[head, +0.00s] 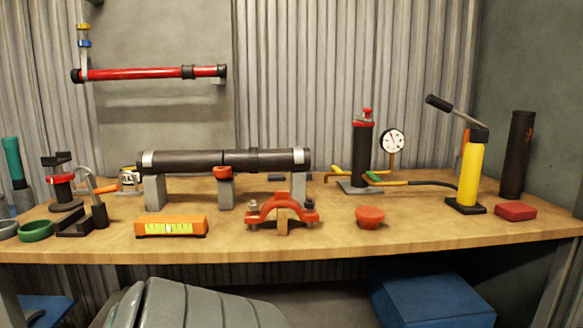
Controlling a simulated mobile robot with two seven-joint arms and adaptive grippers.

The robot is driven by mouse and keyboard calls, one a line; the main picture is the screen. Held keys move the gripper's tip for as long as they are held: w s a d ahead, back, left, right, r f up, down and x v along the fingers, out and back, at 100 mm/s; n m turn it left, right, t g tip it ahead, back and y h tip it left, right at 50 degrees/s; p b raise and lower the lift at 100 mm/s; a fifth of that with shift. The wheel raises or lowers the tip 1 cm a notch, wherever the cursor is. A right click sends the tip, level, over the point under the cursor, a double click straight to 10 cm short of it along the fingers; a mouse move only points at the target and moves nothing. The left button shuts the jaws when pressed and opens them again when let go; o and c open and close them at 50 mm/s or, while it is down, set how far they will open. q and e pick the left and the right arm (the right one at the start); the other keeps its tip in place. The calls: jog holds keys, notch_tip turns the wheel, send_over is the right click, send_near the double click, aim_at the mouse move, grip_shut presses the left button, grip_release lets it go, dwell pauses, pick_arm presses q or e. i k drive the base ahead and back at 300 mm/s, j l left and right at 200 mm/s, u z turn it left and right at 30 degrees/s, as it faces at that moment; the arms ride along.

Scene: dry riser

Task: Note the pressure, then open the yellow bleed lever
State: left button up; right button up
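A round white gauge (392,141) with a dark needle stands on a thin stem at the back right of the bench. Its figures are too small to read. A yellow bar (341,172) lies low beside the black cylinder with a red top (361,150). A small yellow fitting (84,27) is on the upright at the left end of the red wall pipe (150,73), above a blue one. I cannot tell which yellow part is the bleed lever. Neither of my grippers is in view.
A yellow hand pump (471,170) with a raised black handle stands at right. A black pipe (200,159) rests on grey blocks. A red clamp (283,207), orange level (171,227) and red cup (369,217) are near the front edge. Bare wood (430,225) is front right.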

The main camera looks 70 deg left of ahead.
aim_at(334, 169)
jog(key=u, duration=2)
